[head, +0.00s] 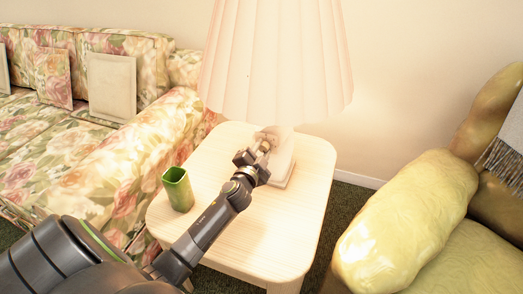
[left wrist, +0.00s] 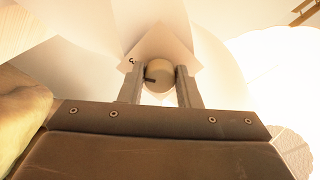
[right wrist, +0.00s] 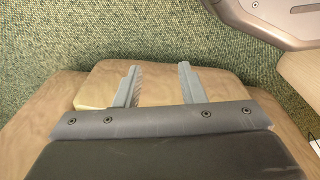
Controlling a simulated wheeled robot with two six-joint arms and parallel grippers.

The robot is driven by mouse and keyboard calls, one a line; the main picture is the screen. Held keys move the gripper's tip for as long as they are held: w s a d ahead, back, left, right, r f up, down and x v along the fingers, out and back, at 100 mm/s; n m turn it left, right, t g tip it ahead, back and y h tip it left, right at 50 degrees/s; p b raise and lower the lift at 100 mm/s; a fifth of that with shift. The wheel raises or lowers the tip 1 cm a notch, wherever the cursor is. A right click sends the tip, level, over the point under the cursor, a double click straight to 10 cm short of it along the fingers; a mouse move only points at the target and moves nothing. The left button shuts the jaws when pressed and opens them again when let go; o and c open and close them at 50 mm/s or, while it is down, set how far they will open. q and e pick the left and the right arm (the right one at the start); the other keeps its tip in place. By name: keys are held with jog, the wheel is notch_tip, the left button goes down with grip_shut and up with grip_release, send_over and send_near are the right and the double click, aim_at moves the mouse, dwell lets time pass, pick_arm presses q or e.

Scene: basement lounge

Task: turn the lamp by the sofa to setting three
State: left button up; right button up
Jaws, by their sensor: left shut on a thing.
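The lamp (head: 275,62) has a pleated, pale pink shade that glows, and it stands on the light wood side table (head: 235,230) by the floral sofa (head: 120,170). My left gripper (head: 266,143) is at the lamp's base, under the shade. In the left wrist view its two fingers are shut on a round knob (left wrist: 159,79) with a dark mark on its left side. The number on any dial scale cannot be read. My right gripper (right wrist: 153,85) is open and empty in the right wrist view, above a tan surface and green carpet.
A green square cup (head: 177,188) stands on the table's left side, close to my left arm. A yellow-green armchair (head: 400,220) is at the right. The table's front right part is clear.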

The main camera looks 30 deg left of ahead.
dwell(0.3)
pick_arm(q)
jog(key=o, duration=1)
jog(key=shift+s, duration=0.1)
jog(key=shift+s+d, duration=0.1)
jog(key=shift+s, duration=0.2)
jog(key=v, duration=1.6)
jog(key=shift+s+d, duration=0.2)
jog(key=shift+s, duration=0.05)
pick_arm(e)
jog(key=shift+r, duration=0.1)
